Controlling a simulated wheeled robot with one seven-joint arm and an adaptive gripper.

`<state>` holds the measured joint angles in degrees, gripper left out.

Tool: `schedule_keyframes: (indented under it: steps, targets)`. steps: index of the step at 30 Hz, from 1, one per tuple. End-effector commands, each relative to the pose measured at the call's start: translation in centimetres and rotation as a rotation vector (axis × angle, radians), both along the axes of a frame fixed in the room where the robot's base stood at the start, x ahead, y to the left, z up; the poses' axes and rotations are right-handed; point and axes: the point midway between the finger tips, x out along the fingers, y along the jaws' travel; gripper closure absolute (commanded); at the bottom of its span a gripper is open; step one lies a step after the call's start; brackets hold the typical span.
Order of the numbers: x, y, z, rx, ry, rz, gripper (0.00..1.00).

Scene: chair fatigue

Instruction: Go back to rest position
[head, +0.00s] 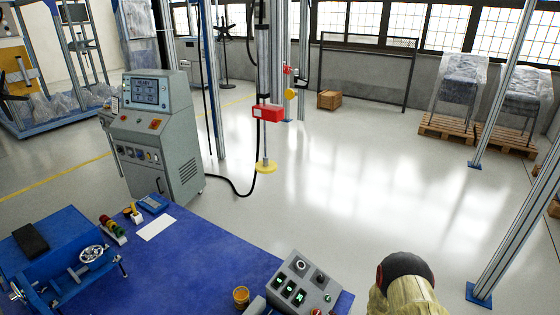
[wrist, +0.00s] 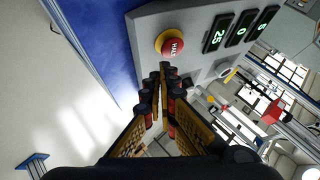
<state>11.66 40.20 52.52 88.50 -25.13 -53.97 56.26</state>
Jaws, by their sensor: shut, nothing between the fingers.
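My gripper (wrist: 165,80) shows in the wrist view with its black-tipped, yellow-sided fingers together and nothing between them. The fingertips are just below a red HALT button (wrist: 173,47) with a yellow collar; I cannot tell whether they touch it. The button is on a grey control box (wrist: 205,25) with green number displays. In the head view the control box (head: 298,278) stands at the front edge of the blue table (head: 205,255). Part of my arm in a pale sleeve shows to its right. The gripper itself is not clearly seen there.
An orange cup (head: 241,297) stands left of the control box. A vise-like blue fixture (head: 75,270) is at the table's left. A grey console (head: 160,135) and a hanging rod with a red block (head: 267,112) stand behind. A metal post (head: 515,220) rises at right. Open floor lies between.

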Motion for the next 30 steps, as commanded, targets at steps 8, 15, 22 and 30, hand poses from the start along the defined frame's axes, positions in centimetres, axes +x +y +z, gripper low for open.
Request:
schedule_keyframes:
  steps: [8, 15, 22, 30]
  targets:
    - [-10.8, -3.0, -4.7, -0.283, 0.444, 0.165, 1.00]
    - [-15.0, -5.2, 4.2, -0.441, 0.693, 0.330, 1.00]
    - [-18.3, -5.1, 15.0, -0.503, 0.811, 0.451, 1.00]
    - [-22.6, -3.5, 26.9, -0.530, 0.847, 0.552, 1.00]
